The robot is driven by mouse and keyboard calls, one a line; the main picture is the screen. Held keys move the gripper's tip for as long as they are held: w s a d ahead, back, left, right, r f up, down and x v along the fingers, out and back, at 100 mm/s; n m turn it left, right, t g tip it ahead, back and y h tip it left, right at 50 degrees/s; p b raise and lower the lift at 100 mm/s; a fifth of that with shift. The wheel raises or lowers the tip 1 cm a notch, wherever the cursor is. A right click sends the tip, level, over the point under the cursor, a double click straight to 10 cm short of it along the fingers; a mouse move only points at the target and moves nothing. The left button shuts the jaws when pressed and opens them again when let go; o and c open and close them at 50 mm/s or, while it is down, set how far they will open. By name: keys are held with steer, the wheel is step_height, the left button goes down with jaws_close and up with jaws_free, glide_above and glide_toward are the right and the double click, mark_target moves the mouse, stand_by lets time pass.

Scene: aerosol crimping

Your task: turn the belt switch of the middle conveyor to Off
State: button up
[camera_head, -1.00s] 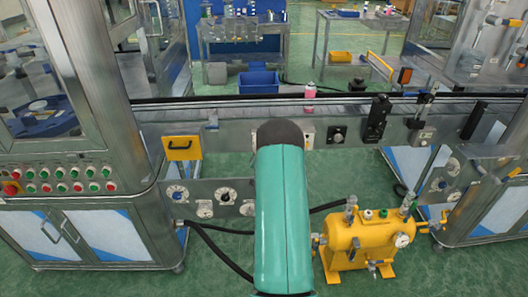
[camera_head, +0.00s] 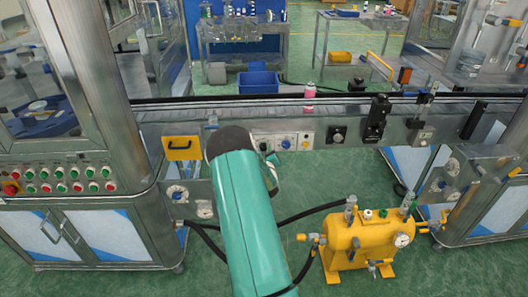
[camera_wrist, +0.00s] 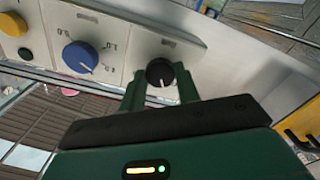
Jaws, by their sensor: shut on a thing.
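A small black rotary knob (camera_wrist: 160,72) with a white mark sits at one end of a light control panel (camera_wrist: 185,40) in the wrist view. My gripper (camera_wrist: 160,82) has its two green fingers on either side of this knob, shut on it. The white mark points toward the lower edge of the wrist view. In the head view the panel (camera_head: 272,133) is on the middle conveyor's front, just right of my arm's dark joint. My gripper (camera_head: 267,157) is at its left end there, mostly hidden, and the knob cannot be made out. Any label by the knob is unreadable.
A blue knob (camera_head: 286,144) is beside the black one; it also shows in the wrist view (camera_wrist: 80,57). A yellow handled box (camera_head: 183,147) is left of my arm. A yellow tank (camera_head: 358,240) stands on the floor at right. A pink can (camera_head: 310,91) stands on the conveyor.

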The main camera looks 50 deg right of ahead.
steer(key=n, duration=0.3)
steer(key=shift+n, duration=0.4)
stand_by(0.4)
steer(key=o, duration=1)
steer(key=v, duration=1.3)
steer(key=shift+s+a, duration=0.25)
steer(key=shift+s, duration=0.1)
